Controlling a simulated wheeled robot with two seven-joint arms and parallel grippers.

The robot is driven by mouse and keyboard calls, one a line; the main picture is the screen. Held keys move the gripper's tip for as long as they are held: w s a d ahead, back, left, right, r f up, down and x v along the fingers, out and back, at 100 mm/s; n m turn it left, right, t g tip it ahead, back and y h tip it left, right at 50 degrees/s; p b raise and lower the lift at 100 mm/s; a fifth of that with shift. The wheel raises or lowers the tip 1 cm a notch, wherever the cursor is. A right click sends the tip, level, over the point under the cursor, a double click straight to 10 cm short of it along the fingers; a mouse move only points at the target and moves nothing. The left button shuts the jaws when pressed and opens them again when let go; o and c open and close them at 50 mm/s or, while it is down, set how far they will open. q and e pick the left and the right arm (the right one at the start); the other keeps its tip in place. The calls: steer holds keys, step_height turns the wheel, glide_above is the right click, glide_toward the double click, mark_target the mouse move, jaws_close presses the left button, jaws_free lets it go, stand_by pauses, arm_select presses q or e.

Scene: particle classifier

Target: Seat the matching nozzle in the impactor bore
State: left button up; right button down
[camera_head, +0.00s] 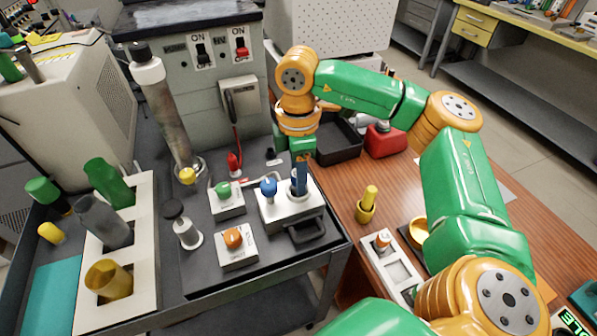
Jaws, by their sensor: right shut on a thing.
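My right gripper (300,178) points down over a white block (280,214) on the dark cart. The block has a blue ball knob (268,187) on its left and a dark handle at its front. The gripper is shut on a small part, likely a nozzle, at the right of the block's top. The fingers mostly hide this part and the opening below it, so I cannot tell how deep it sits. A yellow nozzle-like piece (367,201) stands on the wooden table. An orange-topped piece (382,240) stands in a white tray (376,258). My left gripper is out of view.
A white box with a green knob (225,202) and one with an orange knob (235,246) stand left of the block. A tall glass column (165,115) rises behind. A white rack (133,235) holds several cylinders. A black bin (340,140) and a red container (386,139) stand behind.

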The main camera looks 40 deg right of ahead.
steer(key=shift+f, duration=0.1)
steer(key=shift+c, duration=2.4)
jaws_free()
steer(key=shift+r, duration=0.35)
step_height(320, 180, up, 7)
steer(key=shift+w+f, duration=0.1)
step_height(320, 180, up, 5)
steer(key=shift+f+p, duration=0.1)
steer(key=shift+p, duration=0.95)
